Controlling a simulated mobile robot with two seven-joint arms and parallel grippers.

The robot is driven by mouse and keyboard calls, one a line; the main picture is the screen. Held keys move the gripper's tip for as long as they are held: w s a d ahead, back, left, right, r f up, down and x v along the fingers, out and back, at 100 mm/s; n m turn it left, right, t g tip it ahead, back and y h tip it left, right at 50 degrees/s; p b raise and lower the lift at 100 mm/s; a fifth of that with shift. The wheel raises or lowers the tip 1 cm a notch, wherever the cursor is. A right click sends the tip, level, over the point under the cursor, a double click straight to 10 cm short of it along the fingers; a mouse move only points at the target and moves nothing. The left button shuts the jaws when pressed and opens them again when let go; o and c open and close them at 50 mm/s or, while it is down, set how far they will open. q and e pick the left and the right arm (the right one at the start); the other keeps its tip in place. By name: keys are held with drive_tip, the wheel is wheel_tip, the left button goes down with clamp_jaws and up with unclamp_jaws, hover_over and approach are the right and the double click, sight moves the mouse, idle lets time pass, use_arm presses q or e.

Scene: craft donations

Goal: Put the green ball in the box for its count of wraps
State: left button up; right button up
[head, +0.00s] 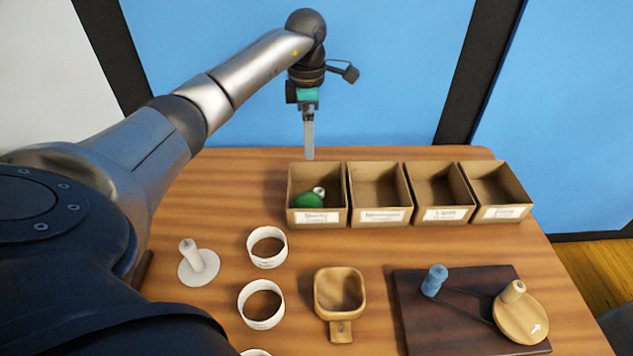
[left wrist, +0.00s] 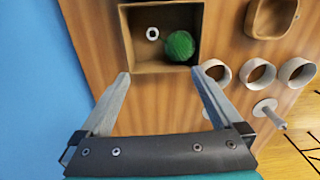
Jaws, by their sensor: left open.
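The green ball (head: 308,201) lies inside the leftmost cardboard box (head: 333,212), beside a small white piece (head: 319,191). In the left wrist view the ball (left wrist: 180,46) rests in the box (left wrist: 154,67), with the white piece (left wrist: 152,33) apart from it. Several boxes stand in a row, each with a white label; the label words are too blurred to read surely. My left gripper (head: 309,155) hangs above the table behind the leftmost box. Its fingers (left wrist: 161,82) are open and empty. My right gripper is not in view.
The other boxes (head: 379,217) look empty. In front are white rings (head: 267,262), a wooden tray with a handle (head: 340,331), a white spindle on a disc (head: 198,268), and a dark board (head: 420,325) with a blue peg and wooden crank wheel.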

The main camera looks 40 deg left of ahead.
use_arm(q)
wheel_tip(320, 180, up, 8)
drive_tip(key=p, duration=0.1)
drive_tip(key=shift+f, duration=0.15)
drive_tip(key=shift+s+d+f, duration=0.1)
idle(0.4)
